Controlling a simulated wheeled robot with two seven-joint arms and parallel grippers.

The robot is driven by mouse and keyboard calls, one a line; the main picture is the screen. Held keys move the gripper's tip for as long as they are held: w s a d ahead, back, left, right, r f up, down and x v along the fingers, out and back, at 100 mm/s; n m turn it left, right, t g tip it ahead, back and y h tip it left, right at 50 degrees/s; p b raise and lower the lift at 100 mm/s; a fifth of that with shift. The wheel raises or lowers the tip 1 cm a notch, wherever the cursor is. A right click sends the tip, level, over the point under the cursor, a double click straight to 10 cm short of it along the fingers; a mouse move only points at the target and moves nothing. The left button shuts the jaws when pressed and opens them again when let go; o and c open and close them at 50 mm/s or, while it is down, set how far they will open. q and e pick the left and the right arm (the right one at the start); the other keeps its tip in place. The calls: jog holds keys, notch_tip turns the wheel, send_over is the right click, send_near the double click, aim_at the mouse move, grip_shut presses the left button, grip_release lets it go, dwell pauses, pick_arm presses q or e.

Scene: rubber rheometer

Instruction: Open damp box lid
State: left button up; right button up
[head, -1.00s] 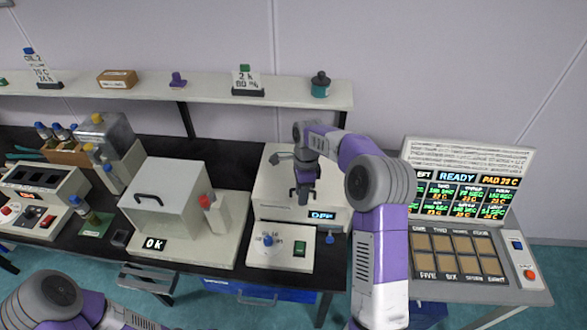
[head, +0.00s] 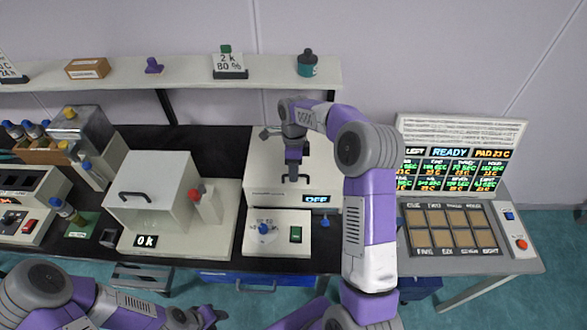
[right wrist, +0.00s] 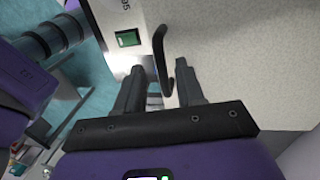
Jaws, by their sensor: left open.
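The damp box appears to be the pale box (head: 265,165) at the middle of the bench, with an "OFF" display on its front. Its lid top (head: 262,150) looks closed. My right gripper (head: 295,178) points down over the lid's front part. In the right wrist view a dark handle (right wrist: 161,60) stands between the spread fingers of the right gripper (right wrist: 160,88), with gaps showing beside it. My left gripper (head: 208,316) is open and empty, low in front of the bench. My right arm hides the box's right side.
A control base with a blue knob (head: 263,228) and green switch (head: 295,234) sits before the box. A white chamber with a handle (head: 155,200) stands left. A rack of screens and pads (head: 452,228) stands right. A shelf (head: 190,73) runs behind.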

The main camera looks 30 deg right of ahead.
jog(key=shift+w+f, duration=0.1)
jog(key=shift+w, duration=0.05)
jog(key=shift+c, duration=0.3)
grip_shut()
